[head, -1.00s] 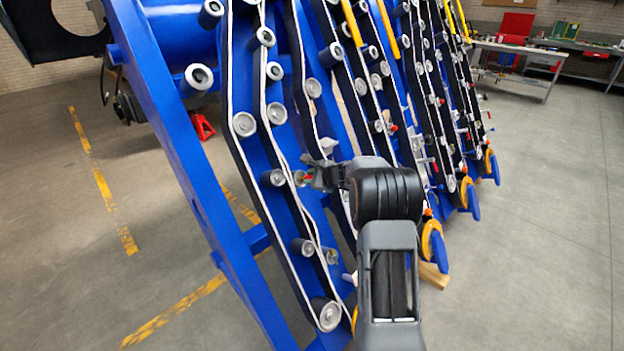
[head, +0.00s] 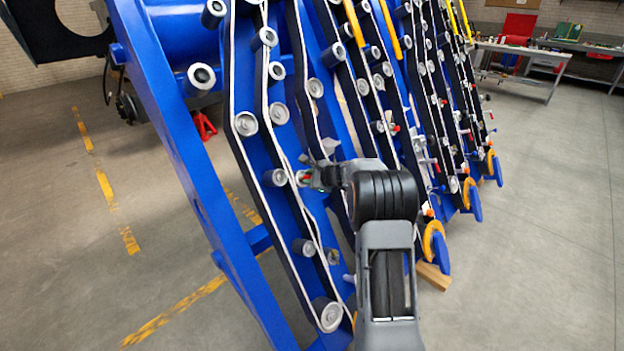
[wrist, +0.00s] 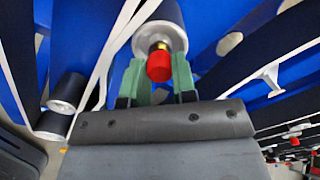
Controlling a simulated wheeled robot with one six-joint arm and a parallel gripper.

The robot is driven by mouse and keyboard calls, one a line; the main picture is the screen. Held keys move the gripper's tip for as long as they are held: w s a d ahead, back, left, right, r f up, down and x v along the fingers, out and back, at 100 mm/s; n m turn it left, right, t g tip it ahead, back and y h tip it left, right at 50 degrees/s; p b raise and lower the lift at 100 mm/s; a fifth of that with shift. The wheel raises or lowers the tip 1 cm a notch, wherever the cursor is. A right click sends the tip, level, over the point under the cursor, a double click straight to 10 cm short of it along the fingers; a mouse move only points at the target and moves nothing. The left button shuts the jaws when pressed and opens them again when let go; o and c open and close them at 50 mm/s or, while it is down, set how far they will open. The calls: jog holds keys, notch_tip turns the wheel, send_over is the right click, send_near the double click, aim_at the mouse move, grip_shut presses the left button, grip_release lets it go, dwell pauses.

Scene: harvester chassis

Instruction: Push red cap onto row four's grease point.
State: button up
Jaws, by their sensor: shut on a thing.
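In the wrist view the red cap (wrist: 159,68) sits between the two green fingertips of my gripper (wrist: 158,73), which is shut on it. A brass-coloured grease point (wrist: 160,47) shows right behind the cap, at the middle of a pale roller end (wrist: 174,38). The cap lines up closely with the brass fitting; I cannot tell how far it is pressed on. In the head view my gripper (head: 309,178) reaches left to the belt rows, and the cap is mostly hidden by the fingers.
White-edged belts and several rollers (head: 246,123) surround my gripper closely. A blue frame beam (head: 190,170) stands at the left. More rows with red and orange parts stand to the right.

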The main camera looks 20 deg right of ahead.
jog(key=shift+w+a+f, duration=0.1)
jog(key=shift+w+f, duration=0.05)
jog(key=shift+w, duration=0.05)
jog(key=o, duration=1)
jog(key=shift+c, duration=0.2)
jog(key=v, duration=1.3)
jog(key=shift+s+d+r, duration=0.2)
jog(key=shift+s+d, duration=0.05)
